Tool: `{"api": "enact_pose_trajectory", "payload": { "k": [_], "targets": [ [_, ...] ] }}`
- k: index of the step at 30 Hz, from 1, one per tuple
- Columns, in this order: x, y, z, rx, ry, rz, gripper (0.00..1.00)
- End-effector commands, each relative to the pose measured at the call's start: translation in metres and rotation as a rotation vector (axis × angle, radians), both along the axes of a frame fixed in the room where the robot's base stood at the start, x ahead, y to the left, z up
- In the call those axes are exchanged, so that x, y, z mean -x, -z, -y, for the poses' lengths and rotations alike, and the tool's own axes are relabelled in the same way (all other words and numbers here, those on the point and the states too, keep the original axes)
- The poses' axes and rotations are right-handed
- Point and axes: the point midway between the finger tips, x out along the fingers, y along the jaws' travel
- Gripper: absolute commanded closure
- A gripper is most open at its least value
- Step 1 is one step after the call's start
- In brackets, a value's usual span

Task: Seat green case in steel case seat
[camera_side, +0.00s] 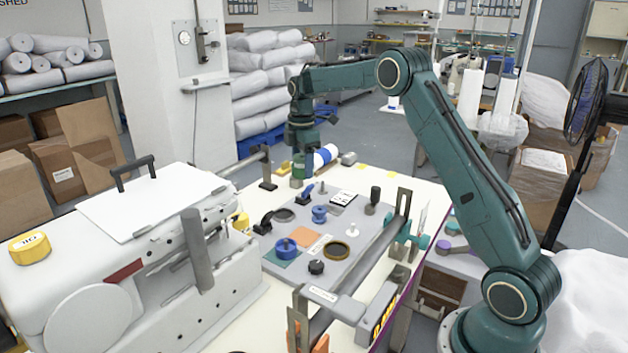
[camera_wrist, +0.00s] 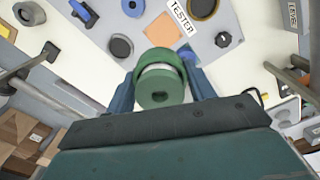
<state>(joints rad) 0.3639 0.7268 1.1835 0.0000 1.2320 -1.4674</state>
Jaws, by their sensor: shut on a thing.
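The green case (camera_wrist: 159,90) is a short round green piece with a pale band and a dark slot in its near face. My gripper (camera_side: 300,172) is shut on it, with one blue finger on each side in the wrist view. In the side view the green case (camera_side: 297,166) shows small at the gripper, above the far edge of the worktable. I cannot tell for certain which part is the steel case seat; a dark ring with a grey middle (camera_side: 284,215) lies on the grey board. The case appears apart from that ring.
The grey board (camera_side: 245,257) carries blue spools (camera_side: 287,247), a brown ring (camera_side: 337,250), an orange square (camera_side: 306,242) and a black knob (camera_side: 316,267). A white sewing machine (camera_side: 130,265) stands at left. A blue-and-white roll (camera_side: 325,156) lies close beside my gripper.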

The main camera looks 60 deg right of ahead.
Motion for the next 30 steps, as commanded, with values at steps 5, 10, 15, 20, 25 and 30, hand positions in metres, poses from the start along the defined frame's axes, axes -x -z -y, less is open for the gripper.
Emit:
{"api": "enact_pose_trajectory", "payload": {
  "k": [5, 10, 15, 20, 25, 30],
  "targets": [
    [0.0, 0.004, 0.0, 0.0, 0.001, 0.0, 0.63],
    [0.0, 0.021, 0.0, -0.001, 0.001, -0.002, 0.63],
    [0.0, 0.05, 0.0, -0.001, 0.001, -0.003, 0.63],
    [0.001, 0.081, 0.0, -0.001, 0.001, -0.003, 0.63],
    [0.001, 0.113, -0.001, -0.001, 0.001, -0.003, 0.63],
    [0.0, 0.141, -0.001, -0.001, 0.001, -0.002, 0.63]
  ]
}}
